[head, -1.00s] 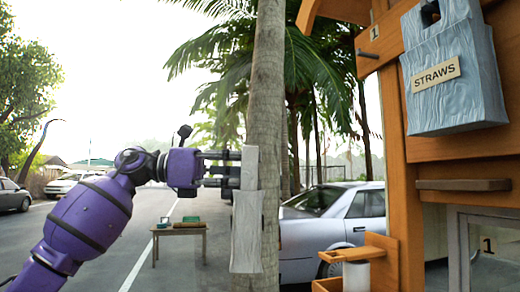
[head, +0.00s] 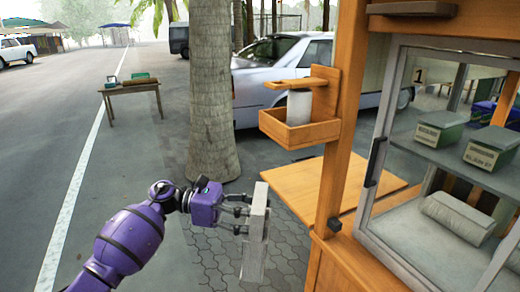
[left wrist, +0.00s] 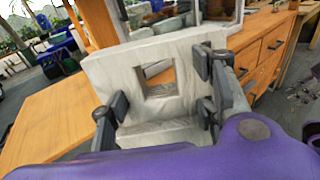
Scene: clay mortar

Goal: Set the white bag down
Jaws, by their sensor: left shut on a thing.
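The white bag (head: 257,240) is a pale grey-white, creased block shape, seen nearly edge-on and slightly tilted in the head view. In the left wrist view the white bag (left wrist: 120,75) shows a square hole in its upper part. My left gripper (head: 238,213) is shut on its upper part and holds it in the air over the paving. The bag hangs just left of a wooden shelf board (head: 335,187) on the stall. The shelf also shows at left in the wrist view (left wrist: 55,118). My right gripper is not in view.
A wooden holder with a white cylinder (head: 299,103) sits on the stall post above the shelf. A glass cabinet (head: 385,150) with green boxes and a pale wrapped bundle stands at right. The visible shelf top is clear. A palm trunk (head: 210,90) stands behind my left arm.

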